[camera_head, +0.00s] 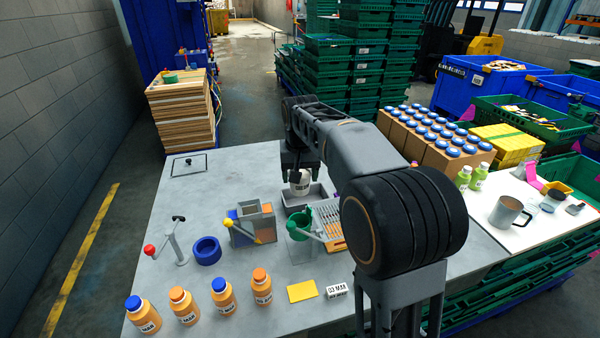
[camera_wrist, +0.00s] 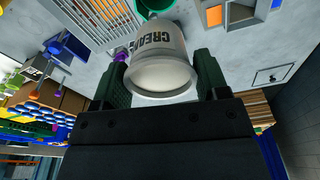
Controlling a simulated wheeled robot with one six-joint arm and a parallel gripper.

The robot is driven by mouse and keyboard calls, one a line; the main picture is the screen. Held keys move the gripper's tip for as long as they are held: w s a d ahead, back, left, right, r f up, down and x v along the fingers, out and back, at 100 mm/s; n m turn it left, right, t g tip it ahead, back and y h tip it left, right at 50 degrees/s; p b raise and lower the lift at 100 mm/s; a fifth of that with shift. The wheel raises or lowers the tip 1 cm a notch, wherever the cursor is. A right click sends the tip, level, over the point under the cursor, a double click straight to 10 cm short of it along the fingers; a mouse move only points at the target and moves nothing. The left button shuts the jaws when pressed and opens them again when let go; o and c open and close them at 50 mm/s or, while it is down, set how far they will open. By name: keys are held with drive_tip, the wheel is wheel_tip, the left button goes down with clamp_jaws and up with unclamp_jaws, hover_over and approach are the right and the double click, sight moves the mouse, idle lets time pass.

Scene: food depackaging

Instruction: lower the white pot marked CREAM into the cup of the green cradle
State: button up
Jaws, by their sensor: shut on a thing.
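The white pot marked CREAM (camera_head: 301,184) is in my gripper (camera_head: 300,172), held over a grey tray (camera_head: 318,192) and behind the green cradle. In the wrist view the pot (camera_wrist: 162,62) sits between the two dark green fingers of my gripper (camera_wrist: 163,75), its lettering upside down. The green cradle (camera_head: 299,224), with a round cup, stands on a pale block on the table, nearer the camera than the pot. Part of its green rim (camera_wrist: 150,7) shows at the top of the wrist view, beyond the pot. The inside of the cup is hard to see.
A slotted rack (camera_head: 328,217) stands right of the cradle. A grey box with a yellow lever (camera_head: 250,224) stands on its left, with a blue ring (camera_head: 207,250) beyond. Several orange bottles (camera_head: 184,306) line the front.

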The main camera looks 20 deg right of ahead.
wheel_tip(320, 180, down, 12)
drive_tip(key=b, duration=0.8)
idle(1.1)
drive_tip(key=shift+f, duration=0.1)
idle(0.5)
drive_tip(key=o, duration=0.8)
drive_tip(key=shift+a, duration=0.1)
drive_tip(key=shift+o, duration=1.3)
drive_tip(key=r, duration=0.4)
drive_tip(key=s+r, duration=0.1)
drive_tip(key=r, duration=0.8)
drive_tip(key=shift+s+r, duration=0.25)
drive_tip(key=shift+s, duration=0.1)
drive_tip(key=s+f+n+t, duration=0.1)
drive_tip(key=s+f, duration=0.6)
drive_tip(key=s, duration=0.3)
drive_tip(key=s+f+n+t, duration=0.1)
drive_tip(key=s+f, duration=0.7)
drive_tip(key=s, duration=0.2)
drive_tip(key=shift+t, duration=0.3)
